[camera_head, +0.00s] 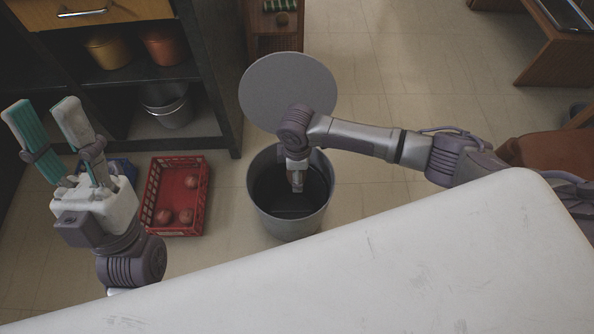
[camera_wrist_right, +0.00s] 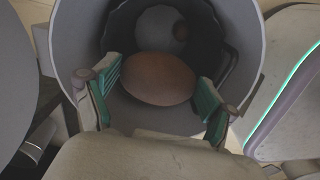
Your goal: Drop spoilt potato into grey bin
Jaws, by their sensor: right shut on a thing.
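The grey bin (camera_head: 291,226) stands open on the floor, its round grey lid (camera_head: 285,85) tilted up behind it. My right gripper (camera_head: 296,182) points down at the bin's mouth. In the right wrist view, the right gripper (camera_wrist_right: 155,85) is shut on a brown potato (camera_wrist_right: 158,78), held between its green-padded fingers with the bin's grey wall (camera_wrist_right: 75,25) around it. In the head view the potato is mostly hidden by my gripper. My left gripper (camera_head: 42,108) is open, empty and pointing up at the left.
A red crate (camera_head: 153,189) with several reddish potatoes (camera_head: 186,216) stands left of the bin. A blue crate (camera_head: 123,168) is partly hidden by my left gripper. Dark shelves hold pots (camera_head: 166,105). A white surface (camera_head: 400,265) fills the foreground. Open floor lies right of the lid.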

